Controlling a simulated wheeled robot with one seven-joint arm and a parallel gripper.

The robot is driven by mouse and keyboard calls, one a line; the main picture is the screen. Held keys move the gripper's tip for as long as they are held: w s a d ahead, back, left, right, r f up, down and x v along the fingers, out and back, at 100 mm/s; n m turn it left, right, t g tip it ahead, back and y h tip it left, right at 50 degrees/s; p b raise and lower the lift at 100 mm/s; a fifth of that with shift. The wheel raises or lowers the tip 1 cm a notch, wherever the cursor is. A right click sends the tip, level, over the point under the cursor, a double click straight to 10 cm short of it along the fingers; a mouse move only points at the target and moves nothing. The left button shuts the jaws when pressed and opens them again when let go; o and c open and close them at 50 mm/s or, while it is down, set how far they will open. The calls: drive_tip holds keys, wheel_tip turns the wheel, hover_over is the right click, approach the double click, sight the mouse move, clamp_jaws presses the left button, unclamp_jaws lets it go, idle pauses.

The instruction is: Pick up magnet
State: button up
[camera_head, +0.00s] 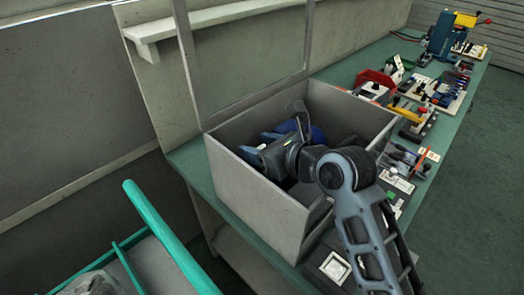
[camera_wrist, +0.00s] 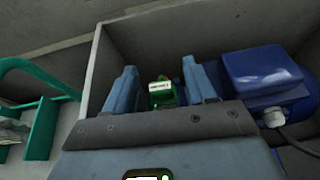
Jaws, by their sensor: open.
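My gripper (camera_wrist: 158,70) is open, with its two blue fingers apart, inside a grey box (camera_head: 258,190). A small green object with a white label (camera_wrist: 161,93) shows between the fingers in the wrist view. I cannot tell whether it is the magnet, and nothing else is clearly a magnet. The fingers look apart from it. In the head view my gripper (camera_head: 264,145) reaches down into the box, and my arm hides part of the box inside.
A blue pump or motor (camera_wrist: 262,72) with a cable lies in the box to the right of my gripper. The grey box walls stand close around. Trays of tools and parts (camera_head: 440,90) line the green bench (camera_head: 455,125) to the right. A teal rail (camera_head: 170,238) is at lower left.

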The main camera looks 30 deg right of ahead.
drive_tip(key=shift+w+a+f, duration=0.15)
drive_tip(key=shift+w+f, duration=0.15)
drive_tip(key=shift+w, duration=0.35)
drive_tip(key=shift+c, duration=0.3)
drive_tip(key=c, duration=0.9)
